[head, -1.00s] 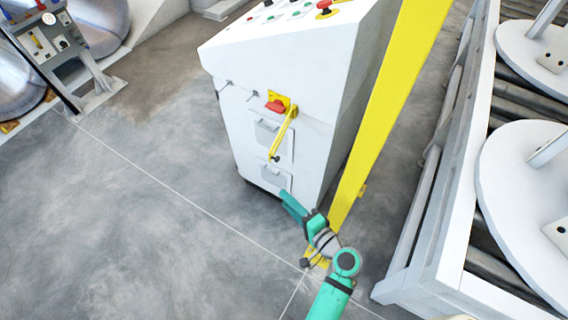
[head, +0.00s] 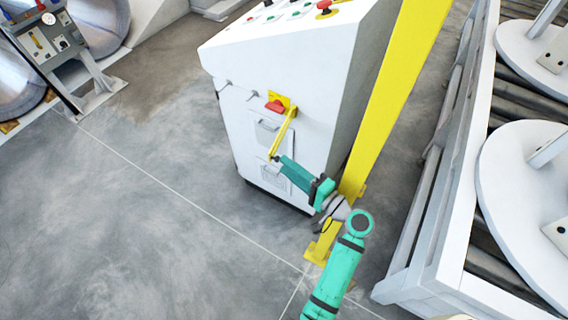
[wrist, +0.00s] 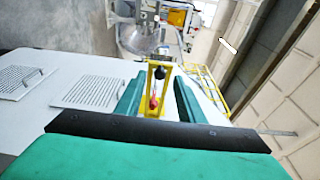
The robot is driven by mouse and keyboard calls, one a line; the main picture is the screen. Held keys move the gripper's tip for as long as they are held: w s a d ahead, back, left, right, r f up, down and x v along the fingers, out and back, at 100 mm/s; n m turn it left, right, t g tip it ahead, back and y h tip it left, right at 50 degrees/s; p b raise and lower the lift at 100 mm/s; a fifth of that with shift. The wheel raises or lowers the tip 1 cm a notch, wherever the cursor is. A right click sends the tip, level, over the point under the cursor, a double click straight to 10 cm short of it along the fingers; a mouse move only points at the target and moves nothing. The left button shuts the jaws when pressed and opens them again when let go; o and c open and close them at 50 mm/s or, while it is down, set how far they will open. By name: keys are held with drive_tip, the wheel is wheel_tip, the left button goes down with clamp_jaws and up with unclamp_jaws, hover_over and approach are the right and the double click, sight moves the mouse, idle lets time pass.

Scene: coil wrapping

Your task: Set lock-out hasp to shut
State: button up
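The lock-out hasp (head: 284,134) is a yellow arm on the front of the white cabinet. My gripper (head: 282,161), with teal fingers, is at the hasp's lower end in the head view, which hides part of that end. In the wrist view, my gripper (wrist: 158,92) has its two fingers apart. The hasp's yellow frame (wrist: 163,78) shows between and beyond them, with a dark knob and a red part. I cannot tell whether a finger touches it.
The white cabinet (head: 250,60) has louvred vents (head: 274,177) beside the hasp. A white-framed roller conveyor (head: 440,230) with discs is further right.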

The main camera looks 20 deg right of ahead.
drive_tip(key=shift+x, duration=1.15)
